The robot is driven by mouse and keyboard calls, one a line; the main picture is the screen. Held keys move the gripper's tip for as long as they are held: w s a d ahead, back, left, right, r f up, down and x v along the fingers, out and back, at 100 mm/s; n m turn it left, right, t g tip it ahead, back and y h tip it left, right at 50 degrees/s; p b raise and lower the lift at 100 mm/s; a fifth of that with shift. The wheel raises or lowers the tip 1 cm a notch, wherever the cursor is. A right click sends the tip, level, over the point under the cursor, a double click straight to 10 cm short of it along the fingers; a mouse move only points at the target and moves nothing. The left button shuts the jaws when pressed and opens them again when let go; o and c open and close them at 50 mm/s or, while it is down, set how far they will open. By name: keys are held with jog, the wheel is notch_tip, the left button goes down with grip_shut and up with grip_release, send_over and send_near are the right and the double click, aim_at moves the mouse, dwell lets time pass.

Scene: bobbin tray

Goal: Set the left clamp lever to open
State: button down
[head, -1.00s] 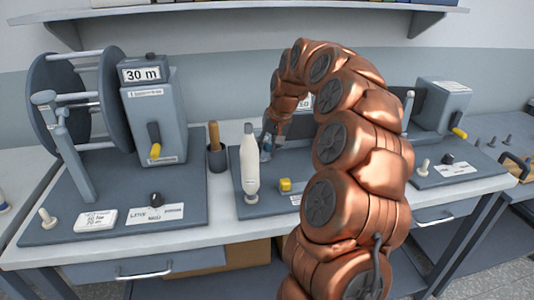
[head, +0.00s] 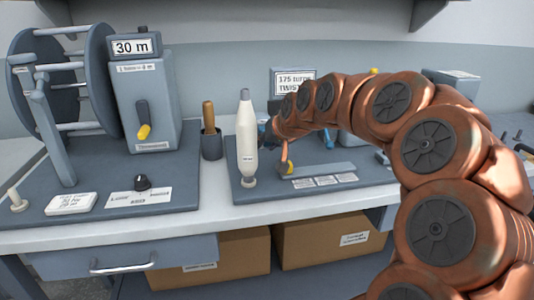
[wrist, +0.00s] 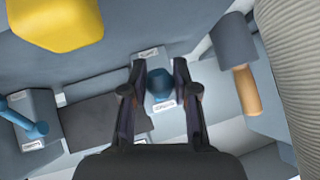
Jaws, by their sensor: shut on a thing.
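The left clamp lever (wrist: 160,84) has a blue knob and sits between my two fingertips in the wrist view, on a small grey block with white labels. My gripper (wrist: 160,98) is shut on it. In the head view my gripper (head: 266,132) is just right of the white bobbin, and my arm and fingers hide most of the left clamp. A second clamp with a blue lever (wrist: 30,125) is at the left of the wrist view; its lever (head: 328,138) also shows right of my wrist in the head view. I cannot read the clamp labels.
The tall white bobbin (head: 246,140) stands close beside my gripper. A pot (head: 211,145) with a wooden handle (head: 208,115) is left of it. A yellow block (wrist: 55,22) is near in the wrist view. A crank unit (head: 148,95) stands further left.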

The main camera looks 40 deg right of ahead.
jog(key=shift+w+f+t+h+b, duration=0.1)
jog(key=shift+f+t+h+b, duration=0.2)
jog(key=shift+f+t+b, duration=0.75)
jog(key=shift+r+b, duration=0.45)
jog(key=shift+d+r, duration=0.1)
jog(key=c, duration=0.9)
grip_release()
jog(key=shift+w, duration=0.1)
jog(key=shift+o, duration=0.2)
jog(key=v, duration=1.2)
